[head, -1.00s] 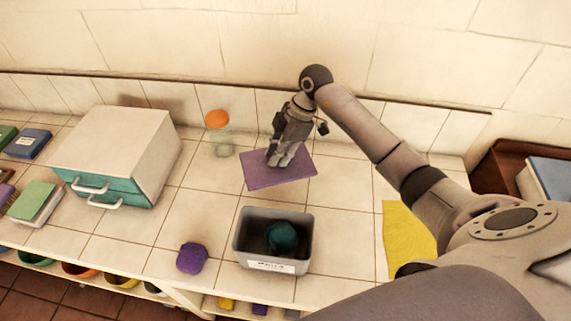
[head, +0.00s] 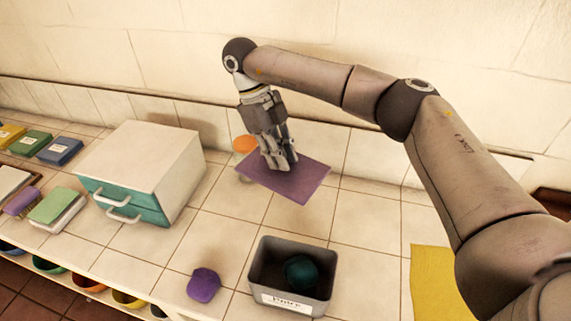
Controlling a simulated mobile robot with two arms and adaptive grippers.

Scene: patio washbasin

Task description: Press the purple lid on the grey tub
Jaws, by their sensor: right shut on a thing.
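The purple lid (head: 305,184) is a flat rectangular sheet behind the grey tub. My right gripper (head: 280,166) comes down on it from above and is shut on it near its back left part. The fingertips' exact hold is hard to see. The lid looks raised above the counter, but its height is unclear. The grey tub (head: 263,262) stands open at the front of the counter, with a white label on its front and a dark teal round thing (head: 300,272) inside. My left gripper is not in view.
A jar with an orange top (head: 245,144) stands left of my right gripper, partly hidden. A purple lump (head: 203,285) lies left of the tub. A white cabinet with teal drawers (head: 145,170) stands at left, and a yellow sheet (head: 430,285) lies at right. Tiles between lid and tub are clear.

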